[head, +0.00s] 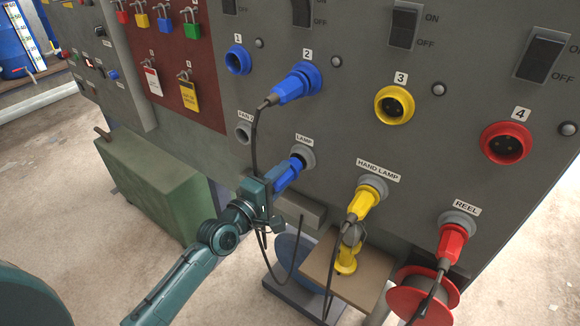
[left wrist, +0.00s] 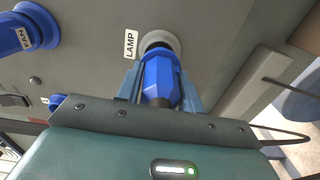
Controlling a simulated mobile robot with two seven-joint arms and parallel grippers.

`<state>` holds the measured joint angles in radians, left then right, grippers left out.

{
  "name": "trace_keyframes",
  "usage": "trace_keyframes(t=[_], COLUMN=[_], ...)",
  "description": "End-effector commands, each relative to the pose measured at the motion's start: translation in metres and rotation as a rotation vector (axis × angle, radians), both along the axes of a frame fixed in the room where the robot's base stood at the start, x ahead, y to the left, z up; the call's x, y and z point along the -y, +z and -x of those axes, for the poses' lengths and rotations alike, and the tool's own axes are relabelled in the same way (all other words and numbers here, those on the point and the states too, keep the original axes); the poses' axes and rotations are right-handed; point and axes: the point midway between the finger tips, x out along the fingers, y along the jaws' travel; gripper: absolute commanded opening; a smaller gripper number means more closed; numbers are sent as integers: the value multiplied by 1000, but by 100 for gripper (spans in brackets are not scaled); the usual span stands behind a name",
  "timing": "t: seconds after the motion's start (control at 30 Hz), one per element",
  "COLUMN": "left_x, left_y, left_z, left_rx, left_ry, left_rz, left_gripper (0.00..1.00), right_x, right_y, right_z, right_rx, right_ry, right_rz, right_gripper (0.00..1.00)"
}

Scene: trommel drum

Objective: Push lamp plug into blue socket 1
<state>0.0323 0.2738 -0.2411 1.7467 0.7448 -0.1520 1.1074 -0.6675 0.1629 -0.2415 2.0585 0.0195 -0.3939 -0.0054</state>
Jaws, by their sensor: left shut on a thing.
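The blue lamp plug (head: 286,174) is at the grey holder (head: 305,154) labelled LAMP, low on the panel. My left gripper (head: 268,190) is shut on this plug, and in the left wrist view the plug (left wrist: 159,78) sits between the two fingers, pointing at the grey holder (left wrist: 159,40). I cannot tell whether its front end is inside the holder or just before it. Blue socket 1 (head: 238,60) is empty, higher on the panel and left of the plug. My right gripper is not in view.
A blue plug (head: 292,84) is in socket 2, its cable hanging down near my left gripper. Yellow socket 3 (head: 394,104) and red socket 4 (head: 507,143) are empty. Yellow (head: 363,203) and red (head: 452,241) plugs sit in holders at right. A green box (head: 155,185) stands left.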

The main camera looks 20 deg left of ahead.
Motion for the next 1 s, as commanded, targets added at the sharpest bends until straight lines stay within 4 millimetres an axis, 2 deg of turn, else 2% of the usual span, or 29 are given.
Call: trace_keyframes(t=[0.6,1.0], left_x=[-9,-10], left_y=[0,1], left_z=[23,26], left_rx=[0,2], left_ry=[1,1], left_rz=[-1,0], left_gripper=[1,1], right_x=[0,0], right_y=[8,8], right_z=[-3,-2], right_rx=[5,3], right_ry=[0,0], right_rz=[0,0], right_gripper=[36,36])
